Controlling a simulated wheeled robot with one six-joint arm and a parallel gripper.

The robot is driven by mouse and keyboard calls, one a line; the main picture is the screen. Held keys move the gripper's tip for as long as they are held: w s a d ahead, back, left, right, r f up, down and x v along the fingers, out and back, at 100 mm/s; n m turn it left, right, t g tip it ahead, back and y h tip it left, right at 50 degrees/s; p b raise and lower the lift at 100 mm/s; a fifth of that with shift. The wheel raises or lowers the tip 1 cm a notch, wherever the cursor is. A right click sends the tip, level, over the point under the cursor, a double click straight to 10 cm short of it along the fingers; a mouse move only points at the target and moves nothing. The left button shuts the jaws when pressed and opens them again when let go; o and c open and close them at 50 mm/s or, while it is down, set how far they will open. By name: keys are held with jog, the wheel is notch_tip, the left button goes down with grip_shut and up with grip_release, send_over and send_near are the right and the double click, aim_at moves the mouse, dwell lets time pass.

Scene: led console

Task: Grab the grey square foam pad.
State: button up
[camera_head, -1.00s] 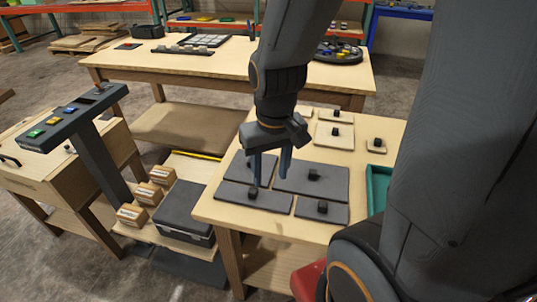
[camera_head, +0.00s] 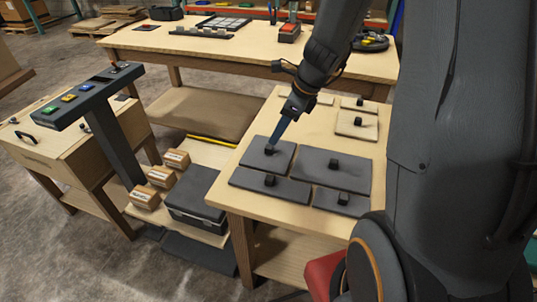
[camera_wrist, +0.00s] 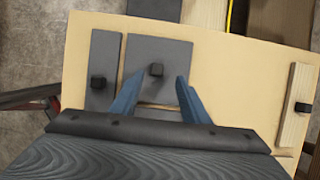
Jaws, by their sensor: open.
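The grey square foam pad (camera_head: 254,157) lies flat on the wooden table, at the back left of a group of grey pads. It has a small black knob (camera_wrist: 156,69) near its middle. My gripper (camera_head: 271,148) comes down over this pad from the upper right. In the wrist view, its two blue fingers stand apart, one on each side of the knob (camera_wrist: 160,77). The gripper is open and nothing is held. The pad (camera_wrist: 160,48) is partly covered by my fingers there. I cannot tell whether the fingertips touch it.
A narrow grey pad (camera_head: 247,180) lies close in front, and a larger grey pad (camera_head: 312,171) to the right. Another grey pad (camera_head: 325,200) lies at the front right. Wooden pads (camera_head: 347,124) with black knobs lie behind. A dark case (camera_head: 197,205) stands lower left.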

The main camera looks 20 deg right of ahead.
aim_at(270, 147)
jog(key=x, duration=0.6)
jog(key=shift+s, duration=0.25)
grip_shut()
